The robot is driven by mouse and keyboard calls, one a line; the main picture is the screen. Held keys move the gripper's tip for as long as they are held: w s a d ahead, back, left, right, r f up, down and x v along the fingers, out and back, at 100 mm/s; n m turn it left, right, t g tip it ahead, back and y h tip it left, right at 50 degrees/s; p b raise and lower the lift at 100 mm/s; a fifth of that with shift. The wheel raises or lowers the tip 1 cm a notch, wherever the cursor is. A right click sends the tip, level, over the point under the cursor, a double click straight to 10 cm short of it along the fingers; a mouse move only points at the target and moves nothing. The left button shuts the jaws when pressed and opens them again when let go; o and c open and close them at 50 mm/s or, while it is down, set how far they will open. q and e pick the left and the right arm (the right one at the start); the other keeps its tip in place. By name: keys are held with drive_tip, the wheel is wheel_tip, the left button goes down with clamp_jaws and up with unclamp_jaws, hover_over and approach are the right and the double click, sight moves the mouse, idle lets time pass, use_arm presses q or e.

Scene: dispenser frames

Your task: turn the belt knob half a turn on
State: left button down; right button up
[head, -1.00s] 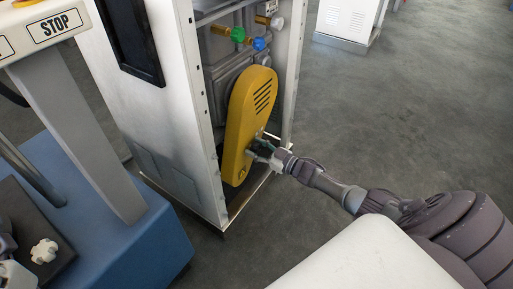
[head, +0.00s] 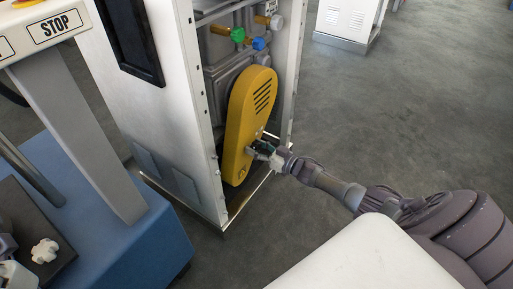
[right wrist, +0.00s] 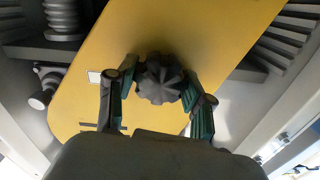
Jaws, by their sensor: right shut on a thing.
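The belt knob (right wrist: 160,80) is a dark grey lobed knob on the yellow belt cover (right wrist: 95,75), in the middle of the right wrist view. The cover also shows in the head view (head: 247,115), upright inside the open white cabinet. My right gripper (head: 255,150) is at the lower part of the cover in the head view. In the right wrist view its two fingers (right wrist: 160,82) stand on either side of the knob and are shut on it. In the head view the gripper mostly hides the knob.
The white cabinet (head: 170,110) has an open front with narrow side posts. Green (head: 238,34) and blue (head: 258,44) valve handles sit above the cover. A blue base (head: 125,225) stands at left, below a STOP panel (head: 55,27).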

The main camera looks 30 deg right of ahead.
drive_tip(key=shift+f, duration=0.1)
drive_tip(key=o, duration=1.2)
drive_tip(key=shift+c, duration=0.2)
drive_tip(key=shift+s, duration=0.1)
drive_tip(key=v, duration=1.2)
drive_tip(key=shift+d, duration=0.1)
